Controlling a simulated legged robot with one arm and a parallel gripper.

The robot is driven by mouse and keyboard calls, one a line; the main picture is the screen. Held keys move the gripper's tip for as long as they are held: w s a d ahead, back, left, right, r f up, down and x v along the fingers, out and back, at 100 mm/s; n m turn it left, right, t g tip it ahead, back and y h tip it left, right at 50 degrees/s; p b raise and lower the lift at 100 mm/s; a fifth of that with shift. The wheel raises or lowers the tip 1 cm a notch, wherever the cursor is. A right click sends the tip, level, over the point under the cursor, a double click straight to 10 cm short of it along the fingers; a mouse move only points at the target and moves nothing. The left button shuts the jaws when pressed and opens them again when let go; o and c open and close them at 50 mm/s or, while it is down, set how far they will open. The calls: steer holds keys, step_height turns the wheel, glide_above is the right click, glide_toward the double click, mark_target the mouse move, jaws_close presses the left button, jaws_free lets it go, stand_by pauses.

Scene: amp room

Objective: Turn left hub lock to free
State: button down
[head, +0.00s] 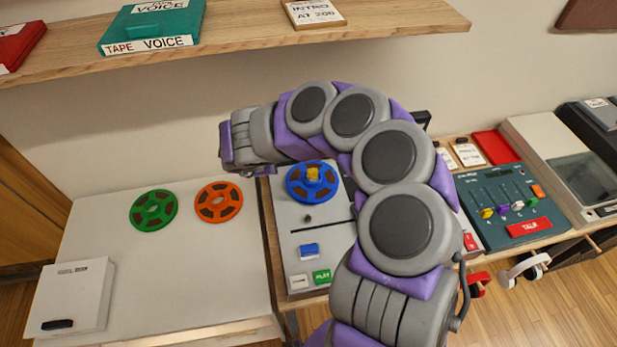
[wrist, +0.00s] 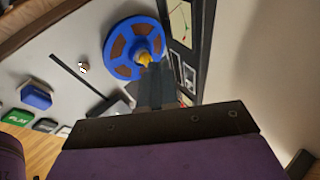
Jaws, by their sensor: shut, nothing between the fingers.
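The left hub lock is a small yellow knob (head: 312,174) at the centre of a blue reel (head: 296,191) on the grey tape deck (head: 292,262). The knob (wrist: 144,58) and blue reel (wrist: 119,46) also show in the wrist view. My gripper (wrist: 155,70) is shut and empty, its dark fingers pointing at the reel's hub. The fingertips appear beside the yellow knob; I cannot tell if they touch it. In the head view my fingers cannot be made out clearly, and my arm covers the deck's right part.
A green reel (head: 153,210) and an orange reel (head: 218,202) lie on the pale table at left, near a white box (head: 78,297). A wooden shelf (head: 240,38) hangs above. A mixer (head: 500,203) stands at right. The blue deck button (wrist: 36,94) is clear of my fingers.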

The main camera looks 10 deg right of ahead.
mark_target(312, 173)
steer(key=s+d+f+m+g+h, duration=0.1)
steer(key=s+d+f+g+h, duration=0.1)
steer(key=s+d+f+g, duration=0.25)
steer(key=shift+t, duration=0.85)
steer(key=b+x, duration=0.1)
steer(key=x, duration=0.2)
steer(key=b+x, duration=0.1)
steer(key=x, duration=0.2)
steer(key=b+x, duration=0.1)
steer(key=x, duration=0.2)
steer(key=shift+s+a+f, duration=0.25)
steer(key=shift+s+f, duration=0.1)
steer(key=shift+f, duration=0.3)
steer(key=shift+w+d+b, duration=0.2)
steer(key=shift+w, duration=0.35)
steer(key=shift+w+d+b, duration=0.2)
steer(key=shift+w+d, duration=0.05)
steer(key=shift+w, duration=0.3)
steer(key=shift+w+d, duration=0.3)
steer(key=shift+w, duration=0.6)
